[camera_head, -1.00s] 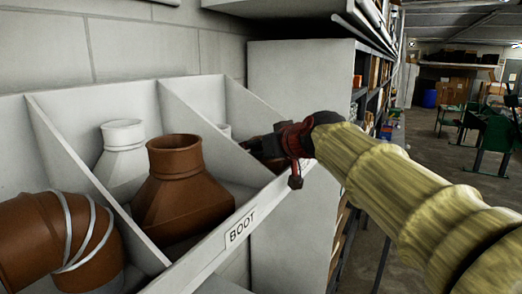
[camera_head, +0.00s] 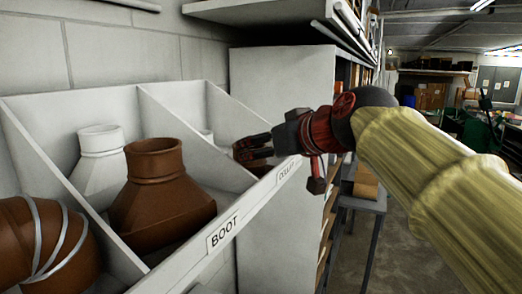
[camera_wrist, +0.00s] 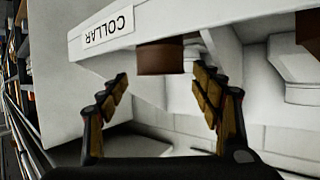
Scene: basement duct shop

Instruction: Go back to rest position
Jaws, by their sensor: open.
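My gripper (camera_head: 256,148) is at the right bin of the sloped shelf, near the front lip by the "COLLAR" label (camera_head: 287,171). In the wrist view its two fingers (camera_wrist: 165,92) are spread apart with nothing held between them. A brown collar (camera_wrist: 165,58) shows beyond the fingertips, partly cut off by the lip above it in that view. In the head view my fingers largely hide that bin's contents. My arm reaches in from the right side of the picture.
The white divided bin (camera_head: 170,270) holds a brown boot (camera_head: 160,195) and a white boot (camera_head: 100,165) in the middle, and a brown elbow (camera_head: 40,245) at left. A tall pale cabinet side (camera_head: 285,95) stands behind my gripper. Open floor lies at right.

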